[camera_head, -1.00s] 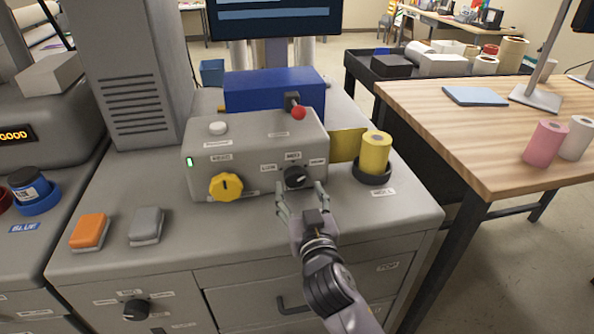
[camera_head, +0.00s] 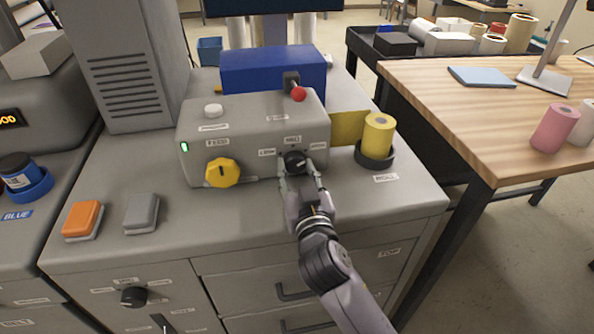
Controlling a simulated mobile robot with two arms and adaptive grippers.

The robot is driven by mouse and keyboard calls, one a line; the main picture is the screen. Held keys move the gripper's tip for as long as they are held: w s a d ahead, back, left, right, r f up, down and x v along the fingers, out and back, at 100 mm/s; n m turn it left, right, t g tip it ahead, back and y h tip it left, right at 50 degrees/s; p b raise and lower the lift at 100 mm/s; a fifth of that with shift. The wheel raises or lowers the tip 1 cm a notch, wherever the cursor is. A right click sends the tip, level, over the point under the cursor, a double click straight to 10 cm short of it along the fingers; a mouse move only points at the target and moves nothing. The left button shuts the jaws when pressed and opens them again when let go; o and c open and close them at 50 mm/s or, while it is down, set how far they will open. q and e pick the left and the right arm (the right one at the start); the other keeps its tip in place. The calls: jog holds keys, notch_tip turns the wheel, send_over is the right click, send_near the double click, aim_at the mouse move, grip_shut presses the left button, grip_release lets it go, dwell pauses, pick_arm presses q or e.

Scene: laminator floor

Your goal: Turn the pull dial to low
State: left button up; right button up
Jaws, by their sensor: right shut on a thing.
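A grey control box (camera_head: 250,110) stands on the grey cabinet top. On the right part of its front is a small black dial (camera_head: 295,158) with small labels to its left, above and to its right. The wording is too small to read surely; the left one looks like LOW. My right gripper (camera_head: 298,172) reaches up from below with its fingers around this dial, shut on it. The fingers hide the dial's lower part, and I cannot tell its exact setting. My left gripper is not in view.
A yellow knob (camera_head: 222,172) sits left on the same box, and a red-tipped lever (camera_head: 299,94) stands above the dial. A yellow roll (camera_head: 377,137) is close on the right. Another black dial (camera_head: 133,297) is on the cabinet front. Orange (camera_head: 82,219) and grey (camera_head: 141,212) blocks lie left.

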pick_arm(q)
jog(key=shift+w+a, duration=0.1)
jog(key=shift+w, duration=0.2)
pick_arm(e)
jog(key=c, duration=0.5)
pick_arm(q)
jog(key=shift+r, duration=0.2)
pick_arm(e)
jog(key=shift+n, duration=0.4)
jog(key=n+p, duration=0.2)
jog(key=n, duration=0.2)
jog(key=shift+d+r+n, duration=0.1)
jog(key=shift+r+n, duration=0.05)
jog(key=shift+n, duration=0.15)
jog(key=n+p, duration=0.3)
jog(key=n, duration=0.3)
jog(key=shift+r, duration=0.1)
jog(key=n+p, duration=0.3)
jog(key=n, duration=0.3)
jog(key=shift+n, duration=0.4)
jog(key=n+p, duration=0.1)
jog(key=n, duration=0.2)
pick_arm(q)
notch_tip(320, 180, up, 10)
jog(key=p, duration=0.1)
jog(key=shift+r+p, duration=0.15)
jog(key=shift+p, duration=0.15)
pick_arm(e)
jog(key=shift+n, duration=1.4)
